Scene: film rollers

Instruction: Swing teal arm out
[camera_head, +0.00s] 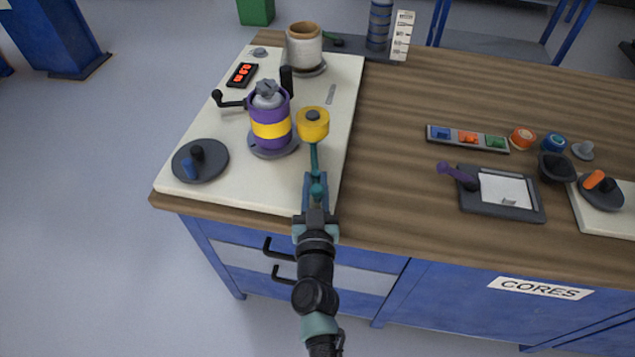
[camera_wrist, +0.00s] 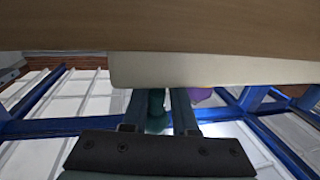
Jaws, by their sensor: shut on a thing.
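The teal arm (camera_head: 314,158) stands on the cream board, with a yellow roller (camera_head: 313,125) with a grey hub at its far end. The roller is to the right of the purple drum (camera_head: 270,122) with a yellow band; they look close, and I cannot tell whether they touch. My gripper (camera_head: 316,188) is at the near end of the teal arm, shut on its teal knob. In the wrist view the teal knob (camera_wrist: 157,110) shows between the two fingers, with the board edge above and a bit of purple behind.
The cream board (camera_head: 230,195) holds a dark disc with a blue peg (camera_head: 200,160), a black crank (camera_head: 228,102), a red-lit display (camera_head: 242,74) and a white-brown pot (camera_head: 304,45). To the right are a colour tray (camera_head: 467,139) and a dark framed pad (camera_head: 500,195). Bare wood lies between.

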